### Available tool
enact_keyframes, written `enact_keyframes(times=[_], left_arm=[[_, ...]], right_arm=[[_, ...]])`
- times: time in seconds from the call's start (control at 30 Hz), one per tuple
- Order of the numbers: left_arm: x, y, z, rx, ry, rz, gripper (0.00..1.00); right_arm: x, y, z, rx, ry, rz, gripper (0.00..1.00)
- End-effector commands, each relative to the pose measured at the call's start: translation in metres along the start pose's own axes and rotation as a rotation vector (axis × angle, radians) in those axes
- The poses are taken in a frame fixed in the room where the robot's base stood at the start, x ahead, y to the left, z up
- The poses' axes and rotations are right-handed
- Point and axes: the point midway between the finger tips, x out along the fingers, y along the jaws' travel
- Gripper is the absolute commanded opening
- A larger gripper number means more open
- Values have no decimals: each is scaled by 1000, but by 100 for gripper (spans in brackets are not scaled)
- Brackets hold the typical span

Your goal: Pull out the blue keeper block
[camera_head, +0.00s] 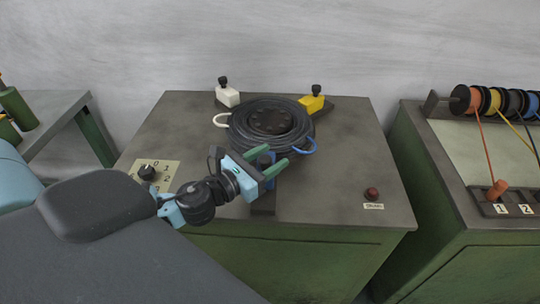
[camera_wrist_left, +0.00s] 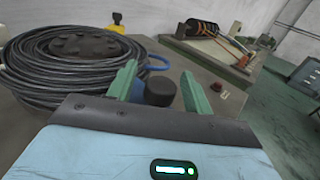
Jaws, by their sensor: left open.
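The blue keeper block (camera_head: 265,159) sits at the front edge of the cable coil (camera_head: 241,127), mostly hidden behind my left gripper in the head view. My left gripper (camera_head: 279,157) is open, its green fingers reaching over the front of the coil stand. In the left wrist view a black knob (camera_wrist_left: 160,92) shows between the fingers of the left gripper (camera_wrist_left: 158,72); I cannot tell if they touch it. A blue loop (camera_head: 305,148) hangs at the coil's right side. My right gripper is not in view.
A white block (camera_head: 227,97) and a yellow block (camera_head: 311,104) with black knobs stand behind the coil. A numbered dial (camera_head: 147,172) is at left and a red button (camera_head: 372,194) at right on the machine top. A spool bench (camera_head: 470,150) stands right.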

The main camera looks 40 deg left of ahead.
Motion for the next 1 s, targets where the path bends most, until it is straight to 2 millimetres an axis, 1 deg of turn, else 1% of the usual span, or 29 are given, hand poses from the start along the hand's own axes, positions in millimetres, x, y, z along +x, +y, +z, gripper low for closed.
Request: enact_keyframes(times=[0.17,0.43,0.47,0.83,1.0], left_arm=[[7,0,0,0,-1,0,50],[8,0,0,0,0,-1,50],[8,0,0,0,0,-1,49],[7,0,0,0,0,-1,1],[7,-1,0,0,0,-1,0]], right_arm=[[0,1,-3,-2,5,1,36],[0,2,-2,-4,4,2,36],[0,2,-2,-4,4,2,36],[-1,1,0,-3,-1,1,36],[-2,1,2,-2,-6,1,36]])
